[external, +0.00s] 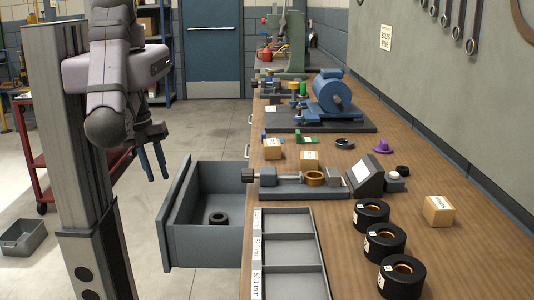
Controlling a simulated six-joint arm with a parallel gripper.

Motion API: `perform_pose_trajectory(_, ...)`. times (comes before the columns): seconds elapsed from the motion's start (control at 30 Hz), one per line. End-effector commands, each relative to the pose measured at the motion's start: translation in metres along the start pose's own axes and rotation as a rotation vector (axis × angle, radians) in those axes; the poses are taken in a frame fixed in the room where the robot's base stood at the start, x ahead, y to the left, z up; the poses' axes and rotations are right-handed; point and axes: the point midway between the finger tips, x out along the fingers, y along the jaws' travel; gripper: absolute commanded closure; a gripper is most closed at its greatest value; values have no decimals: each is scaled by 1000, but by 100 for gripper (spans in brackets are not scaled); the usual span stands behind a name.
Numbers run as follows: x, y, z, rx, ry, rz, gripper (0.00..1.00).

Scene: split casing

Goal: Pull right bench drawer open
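A grey bench drawer (205,249) stands pulled out from the left side of the wooden bench, with a black ring (218,218) lying on its floor. The drawer's front panel (172,212) faces left, and its outer face and any handle are hardly visible. My gripper (158,180) has two blue fingers pointing down, with a gap between them and nothing in it. It hangs above and to the left of the drawer front, apart from it. Only this one drawer shows open; I cannot tell whether it is the right one.
The bench top (420,185) carries a divided grey tray (314,240), several black rolls, small boxes, a clamp fixture and a blue motor (335,95). A red cart (40,150) and a grey bin (22,237) stand at left. The floor beyond the drawer is clear.

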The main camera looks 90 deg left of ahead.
Motion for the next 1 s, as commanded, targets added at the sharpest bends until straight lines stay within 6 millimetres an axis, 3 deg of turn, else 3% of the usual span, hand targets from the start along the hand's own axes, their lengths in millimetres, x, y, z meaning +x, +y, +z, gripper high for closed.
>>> perform_pose_trajectory(0.27, 2, -2, -1, -11, 10, -6, 72)
perform_pose_trajectory(0.7, 53, -2, -2, -8, 11, -5, 72)
perform_pose_trajectory(1.0, 71, -2, -1, -10, 8, -4, 72)
